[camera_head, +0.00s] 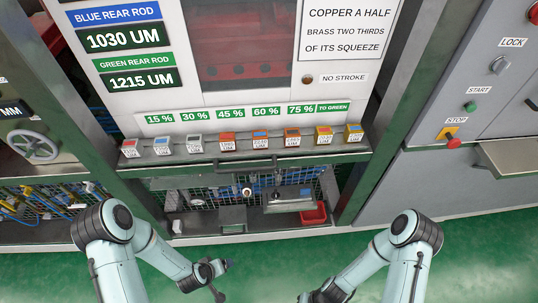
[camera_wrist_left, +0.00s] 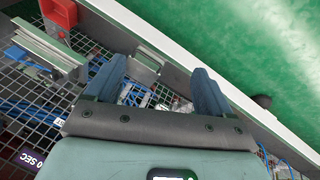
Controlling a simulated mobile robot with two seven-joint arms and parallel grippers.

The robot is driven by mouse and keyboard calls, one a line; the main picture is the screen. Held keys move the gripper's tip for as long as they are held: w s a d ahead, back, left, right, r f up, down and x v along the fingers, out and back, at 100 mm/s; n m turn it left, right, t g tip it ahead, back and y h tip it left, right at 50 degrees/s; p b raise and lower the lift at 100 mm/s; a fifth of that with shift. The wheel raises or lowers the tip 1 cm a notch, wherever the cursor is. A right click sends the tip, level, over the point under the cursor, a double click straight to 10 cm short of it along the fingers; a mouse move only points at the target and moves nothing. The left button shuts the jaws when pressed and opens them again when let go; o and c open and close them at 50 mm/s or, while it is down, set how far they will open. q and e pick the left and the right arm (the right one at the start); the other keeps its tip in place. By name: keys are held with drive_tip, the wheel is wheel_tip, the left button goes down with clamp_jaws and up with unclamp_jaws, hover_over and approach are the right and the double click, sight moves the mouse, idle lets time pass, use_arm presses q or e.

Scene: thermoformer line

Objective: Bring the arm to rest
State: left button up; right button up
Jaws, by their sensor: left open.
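My left arm comes in from the left in the head view, bent at the elbow. Its gripper (camera_head: 220,278) is over the green floor in front of the machine's lower shelf. In the left wrist view the two blue-grey fingers of the left gripper (camera_wrist_left: 157,82) stand wide apart with nothing held between them. My right arm is bent in from the right. Its gripper (camera_head: 322,294) is low, near the bottom edge of the head view, and too small and cut off to show its opening.
Several small labelled blocks stand in a row on the ledge (camera_head: 240,166). Below, a mesh shelf holds a metal block (camera_head: 290,198) and a red bin (camera_head: 314,214); the red bin also shows in the wrist view (camera_wrist_left: 60,13). A grey cabinet (camera_head: 430,185) is at right. The green floor (camera_head: 270,262) between the arms is clear.

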use_arm(q)
drive_tip(key=s+d+f+g+h+b, duration=0.2)
drive_tip(key=s+d+f+g+b, duration=0.25)
drive_tip(key=s+f+b, duration=0.85)
use_arm(e)
wheel_tip(320, 180, down, 7)
drive_tip(key=d+t+h+p, duration=0.1)
drive_tip(key=d+t+p, duration=0.1)
drive_tip(key=p, duration=0.1)
use_arm(q)
wheel_tip(320, 180, up, 13)
drive_tip(key=p, duration=1.2)
drive_tip(key=shift+d+m, duration=0.35)
drive_tip(key=shift+m, duration=0.05)
use_arm(e)
wheel_tip(320, 180, up, 12)
drive_tip(key=w, duration=0.1)
drive_tip(key=shift+r, duration=0.2)
